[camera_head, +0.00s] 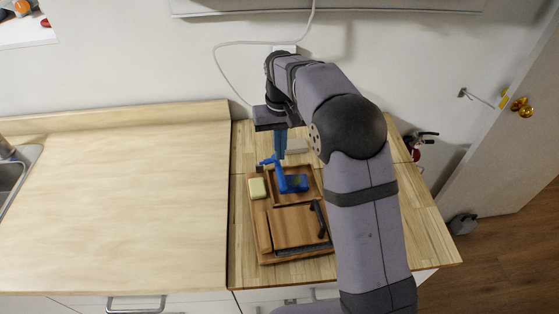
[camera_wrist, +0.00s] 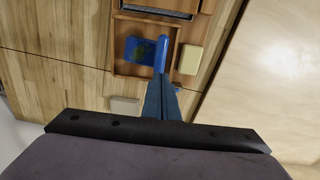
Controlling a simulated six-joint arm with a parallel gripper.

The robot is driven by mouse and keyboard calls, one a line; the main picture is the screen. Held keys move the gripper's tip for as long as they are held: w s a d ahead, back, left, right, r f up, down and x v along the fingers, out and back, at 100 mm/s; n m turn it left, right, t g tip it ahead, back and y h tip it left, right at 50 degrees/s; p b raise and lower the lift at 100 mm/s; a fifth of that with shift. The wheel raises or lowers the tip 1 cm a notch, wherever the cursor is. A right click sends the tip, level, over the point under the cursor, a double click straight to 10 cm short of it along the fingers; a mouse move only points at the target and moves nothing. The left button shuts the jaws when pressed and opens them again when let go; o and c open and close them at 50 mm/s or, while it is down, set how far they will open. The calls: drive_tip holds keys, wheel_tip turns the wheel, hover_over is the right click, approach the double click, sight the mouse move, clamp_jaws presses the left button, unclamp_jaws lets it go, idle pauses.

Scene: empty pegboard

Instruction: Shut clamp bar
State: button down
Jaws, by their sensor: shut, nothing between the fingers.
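A blue clamp (camera_head: 294,184) sits in the rear compartment of a brown wooden tray (camera_head: 263,228). A thin blue part, which looks like its bar (camera_head: 268,161), sticks up and to the left. In the wrist view the clamp (camera_wrist: 137,51) shows a flat blue plate with a dark patch and a rounded blue piece at its right. My gripper (camera_head: 281,154) points down with its blue fingers together and empty, just behind the clamp. In the wrist view the gripper (camera_wrist: 162,82) overlaps the clamp's near end; I cannot tell whether they touch.
A pale yellow block (camera_head: 257,188) lies at the tray's left edge. A black handle (camera_head: 319,220) stands at the tray's right front. A pale flat block (camera_head: 297,146) lies behind the tray. The counter (camera_head: 120,200) to the left is clear.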

sight(280, 172)
drive_tip(key=shift+f+p, duration=1.05)
drive_tip(key=shift+f, duration=1.75)
drive_tip(key=shift+f, duration=0.1)
drive_tip(key=shift+d+f+b, duration=0.2)
drive_tip(key=shift+f+b, duration=0.45)
drive_tip(key=shift+f, duration=0.2)
drive_tip(key=shift+s+d+f, duration=0.1)
drive_tip(key=shift+d, duration=0.05)
